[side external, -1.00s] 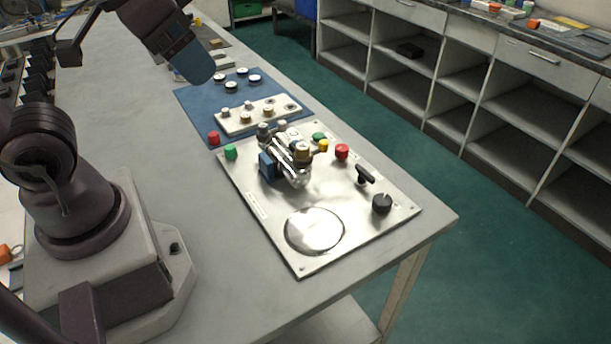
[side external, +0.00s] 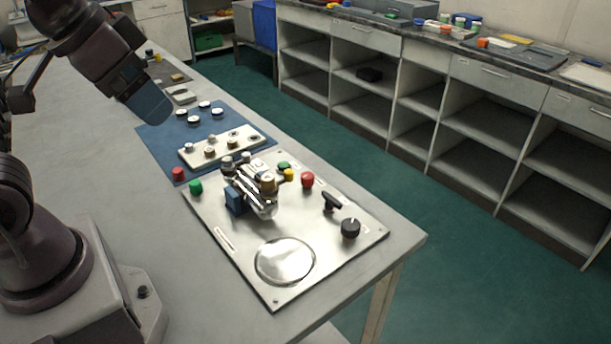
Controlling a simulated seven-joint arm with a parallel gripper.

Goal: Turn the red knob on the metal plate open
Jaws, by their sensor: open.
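The metal plate (side external: 335,247) lies on the bench near its front corner. A red knob (side external: 307,180) stands on the plate's right side, beside a yellow knob (side external: 288,174). A second red knob (side external: 178,173) is at the far left, by the plate's corner and the blue mat. My gripper (side external: 158,108) is above the far left of the mat, well apart from both red knobs. Its bluish fingers point down to the right and overlap each other in this view. The gripper is open, with nothing seen in it.
A metal fitting with a blue block (side external: 233,201) rises mid-plate. A green knob (side external: 195,187), a black lever (side external: 330,202), a black dial (side external: 350,228) and a round disc (side external: 285,261) are also on the plate. A pale panel (side external: 222,151) and white caps (side external: 204,104) lie on the mat.

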